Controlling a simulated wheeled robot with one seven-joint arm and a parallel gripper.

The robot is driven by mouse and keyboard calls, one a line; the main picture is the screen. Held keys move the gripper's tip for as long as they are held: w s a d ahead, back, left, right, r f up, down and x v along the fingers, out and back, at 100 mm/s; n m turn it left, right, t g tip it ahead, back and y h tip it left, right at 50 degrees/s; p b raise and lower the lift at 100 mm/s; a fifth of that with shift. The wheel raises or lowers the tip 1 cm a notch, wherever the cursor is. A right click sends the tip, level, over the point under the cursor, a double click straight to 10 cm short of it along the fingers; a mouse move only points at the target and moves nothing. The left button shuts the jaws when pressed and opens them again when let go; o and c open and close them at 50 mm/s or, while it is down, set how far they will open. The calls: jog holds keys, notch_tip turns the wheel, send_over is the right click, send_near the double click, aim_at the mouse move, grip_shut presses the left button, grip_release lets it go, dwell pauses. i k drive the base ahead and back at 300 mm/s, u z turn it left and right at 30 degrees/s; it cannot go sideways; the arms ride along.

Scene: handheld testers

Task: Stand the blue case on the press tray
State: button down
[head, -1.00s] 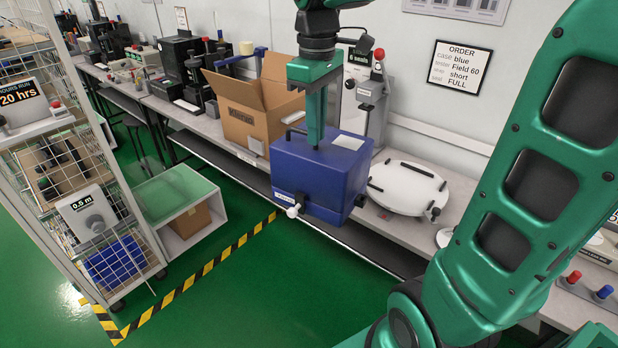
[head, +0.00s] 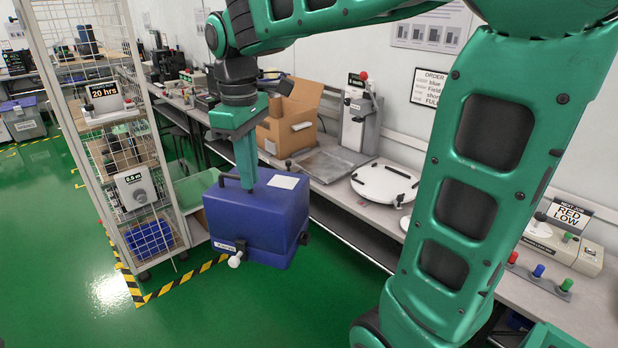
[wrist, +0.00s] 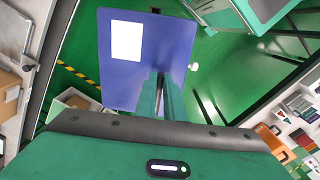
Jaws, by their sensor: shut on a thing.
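The blue case (head: 262,222) hangs upright in my gripper (head: 246,182), clear of the bench and over the green floor. It has a white label on top, a dark handle and a white knob low on its front. My gripper's fingers are shut on its top; the wrist view shows the case (wrist: 165,45) beyond the fingers (wrist: 160,95). The press (head: 360,118), with a red-knobbed lever, stands on the bench by the wall. The flat grey metal press tray (head: 328,164) lies in front of it, bare where visible, right of and behind the case.
An open cardboard box (head: 290,122) stands left of the press tray. A round white turntable (head: 385,184) is to its right. A wire-sided rack (head: 130,150) stands left of the case. Open green floor (head: 200,315) lies in front.

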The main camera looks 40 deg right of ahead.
aim_at(323, 165)
jog(key=u, duration=0.05)
jog(key=k, duration=0.2)
jog(key=u, duration=0.15)
jog(key=i, duration=0.7)
jog(key=z, duration=0.7)
jog(key=i, duration=1.05)
jog(key=z, duration=0.45)
